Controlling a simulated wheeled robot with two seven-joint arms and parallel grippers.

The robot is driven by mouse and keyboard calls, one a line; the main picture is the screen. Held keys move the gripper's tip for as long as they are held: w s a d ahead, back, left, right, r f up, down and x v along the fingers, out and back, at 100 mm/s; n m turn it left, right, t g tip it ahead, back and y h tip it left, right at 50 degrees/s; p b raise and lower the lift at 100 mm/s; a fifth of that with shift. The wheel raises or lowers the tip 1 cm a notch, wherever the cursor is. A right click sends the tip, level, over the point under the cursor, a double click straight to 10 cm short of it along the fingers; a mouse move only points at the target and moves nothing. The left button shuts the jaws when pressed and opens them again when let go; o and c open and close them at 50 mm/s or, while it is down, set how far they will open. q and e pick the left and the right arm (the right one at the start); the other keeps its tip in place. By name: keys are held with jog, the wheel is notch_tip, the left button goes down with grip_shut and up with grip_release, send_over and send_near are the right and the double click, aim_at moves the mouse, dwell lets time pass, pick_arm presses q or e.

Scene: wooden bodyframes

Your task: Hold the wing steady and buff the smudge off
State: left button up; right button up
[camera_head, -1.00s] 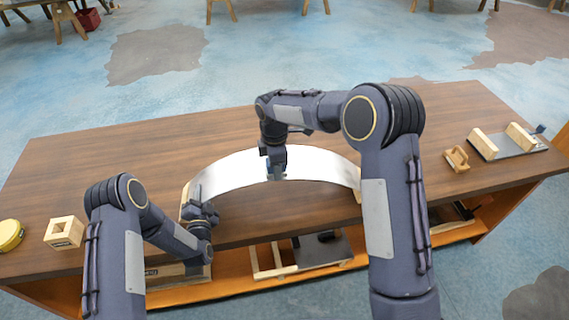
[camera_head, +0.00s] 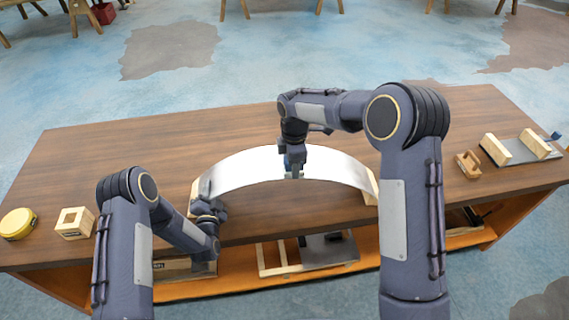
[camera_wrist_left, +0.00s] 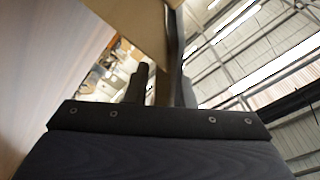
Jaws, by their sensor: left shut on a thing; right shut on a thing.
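The wing (camera_head: 245,170) is a curved, shiny silver panel arched over the wooden table, its ends at pale wooden supports. My left gripper (camera_head: 207,203) is shut on its left end, near the left support. In the left wrist view the fingers (camera_wrist_left: 160,85) close around a tan, thin-edged piece. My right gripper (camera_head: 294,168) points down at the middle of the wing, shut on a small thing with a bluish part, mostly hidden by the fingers. It seems to touch the wing's surface, but I cannot tell for sure. I cannot make out a smudge.
A yellow round tin (camera_head: 18,224) and a hollow wooden block (camera_head: 75,222) stand at the table's left. A small wooden piece (camera_head: 468,164) and a grey board with wooden blocks (camera_head: 520,150) lie at the right. A shelf under the table (camera_head: 245,286) holds frames.

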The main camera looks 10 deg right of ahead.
pick_arm(q)
jog(key=shift+f, duration=0.1)
pick_arm(e)
jog(key=shift+s+d, duration=0.1)
jog(key=shift+d, duration=0.9)
jog(key=shift+r, duration=4.1)
pick_arm(q)
jog(key=o, duration=1)
jog(key=s, duration=0.8)
jog(key=s+a, duration=0.1)
jog(key=s, duration=0.3)
